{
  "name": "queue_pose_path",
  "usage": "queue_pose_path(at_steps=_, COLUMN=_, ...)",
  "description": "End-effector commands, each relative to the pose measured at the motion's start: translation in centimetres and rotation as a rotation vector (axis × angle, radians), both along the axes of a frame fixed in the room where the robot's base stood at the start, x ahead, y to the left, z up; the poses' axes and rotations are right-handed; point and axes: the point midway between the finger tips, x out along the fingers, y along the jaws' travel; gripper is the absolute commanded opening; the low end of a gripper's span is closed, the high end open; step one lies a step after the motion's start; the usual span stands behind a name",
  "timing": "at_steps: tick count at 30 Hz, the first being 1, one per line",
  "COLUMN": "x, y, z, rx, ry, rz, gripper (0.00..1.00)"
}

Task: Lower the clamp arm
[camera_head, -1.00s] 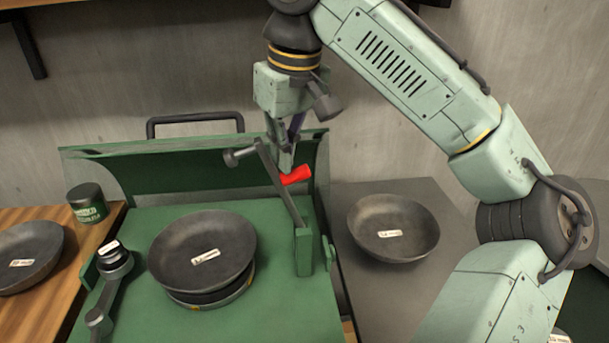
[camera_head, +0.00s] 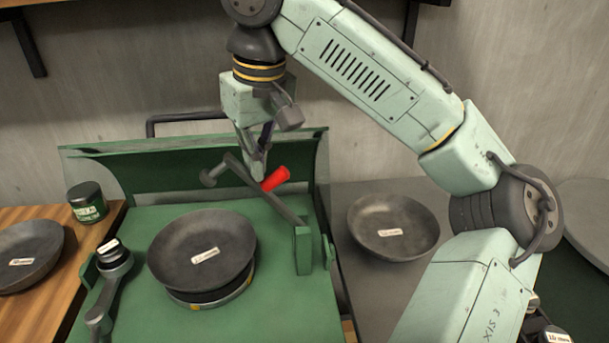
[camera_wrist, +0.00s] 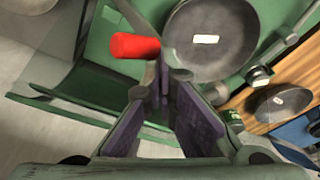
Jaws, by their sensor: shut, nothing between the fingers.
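The clamp arm (camera_head: 268,198) is a grey bar hinged on a green post at the right of the green machine.
Another bowl (camera_head: 392,228) rests on the grey table at right, and one (camera_head: 28,256) on the wooden table at left beside a green can (camera_head: 88,202). A lever with a black knob (camera_head: 113,254) stands left of the turntable. A green back panel (camera_head: 110,170) rises behind.

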Motion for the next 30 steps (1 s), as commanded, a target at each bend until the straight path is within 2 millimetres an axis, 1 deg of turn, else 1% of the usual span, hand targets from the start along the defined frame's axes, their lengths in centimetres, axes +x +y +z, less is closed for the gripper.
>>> queue_pose_path(at_steps=1, x=-0.1, y=0.4, z=-0.2, rx=0.001, ry=0.001, rz=0.005, gripper=0.00)
queue_pose_path(at_steps=6, x=-0.3, y=1.4, z=-0.7, rx=0.001, ry=0.001, rz=0.003, gripper=0.00)
queue_pose_path(at_steps=14, x=-0.4, y=1.9, z=-1.1, rx=0.001, ry=0.001, rz=0.002, gripper=0.00)
queue_pose_path(at_steps=22, x=-0.6, y=3.4, z=-2.1, rx=0.001, ry=0.000, rz=0.002, gripper=0.00)
queue_pose_path(at_steps=30, x=-0.8, y=3.9, z=-2.6, rx=0.000, ry=0.000, rz=0.002, gripper=0.00)
